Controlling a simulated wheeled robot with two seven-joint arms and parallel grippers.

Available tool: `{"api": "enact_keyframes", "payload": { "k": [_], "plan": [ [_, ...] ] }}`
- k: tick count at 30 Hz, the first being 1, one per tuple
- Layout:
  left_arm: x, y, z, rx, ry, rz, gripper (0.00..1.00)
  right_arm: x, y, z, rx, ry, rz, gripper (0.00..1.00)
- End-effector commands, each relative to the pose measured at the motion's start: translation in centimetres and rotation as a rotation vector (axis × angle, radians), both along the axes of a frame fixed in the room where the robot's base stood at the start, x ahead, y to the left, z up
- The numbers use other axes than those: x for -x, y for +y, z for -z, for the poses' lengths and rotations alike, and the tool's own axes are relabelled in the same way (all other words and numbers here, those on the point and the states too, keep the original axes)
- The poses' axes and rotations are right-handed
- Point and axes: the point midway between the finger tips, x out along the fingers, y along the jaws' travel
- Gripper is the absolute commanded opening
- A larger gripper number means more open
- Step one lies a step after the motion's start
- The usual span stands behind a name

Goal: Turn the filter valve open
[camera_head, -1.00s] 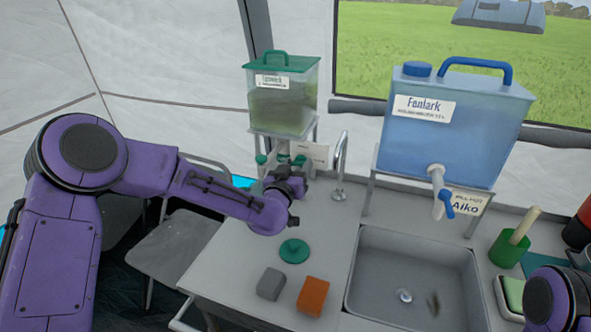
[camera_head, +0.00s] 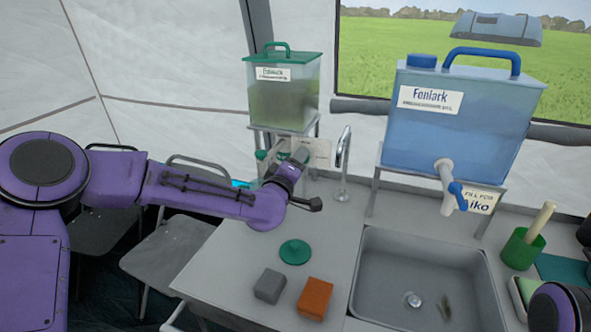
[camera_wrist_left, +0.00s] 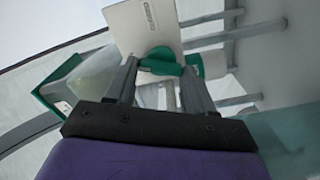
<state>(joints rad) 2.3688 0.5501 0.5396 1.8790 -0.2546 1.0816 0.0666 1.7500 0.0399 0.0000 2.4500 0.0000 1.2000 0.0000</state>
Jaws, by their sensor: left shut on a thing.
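The filter tank (camera_head: 284,100), with a green lid and murky greenish water, stands on a metal stand at the back of the counter. Its valve sits low at the front and is hidden by my wrist in the head view. In the left wrist view a green valve handle (camera_wrist_left: 160,60) lies between the fingertips of my left gripper (camera_wrist_left: 162,75). My left gripper (camera_head: 296,158) is shut on this handle. A white card (camera_wrist_left: 143,25) is right behind it. How far the handle is turned cannot be told. My right gripper is out of view.
A blue water tank (camera_head: 455,120) with a blue-handled tap stands above the sink (camera_head: 425,285). A tall faucet (camera_head: 342,160), a green disc (camera_head: 295,252), a grey block (camera_head: 270,286) and an orange block (camera_head: 314,298) are on the counter. Chairs stand left.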

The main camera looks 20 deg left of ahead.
Motion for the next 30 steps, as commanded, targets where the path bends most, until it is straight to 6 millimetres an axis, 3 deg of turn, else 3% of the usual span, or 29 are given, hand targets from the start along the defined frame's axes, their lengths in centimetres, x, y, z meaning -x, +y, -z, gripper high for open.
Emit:
{"api": "enact_keyframes", "payload": {
  "k": [15, 30],
  "plan": [
    [0.0, 0.1, 0.4, 0.369, 0.013, 0.000, 0.23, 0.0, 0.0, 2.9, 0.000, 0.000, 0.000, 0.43],
    [0.0, 0.0, 0.2, 0.460, 0.017, 0.001, 0.23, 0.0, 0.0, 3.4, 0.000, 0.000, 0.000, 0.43]
  ]
}}
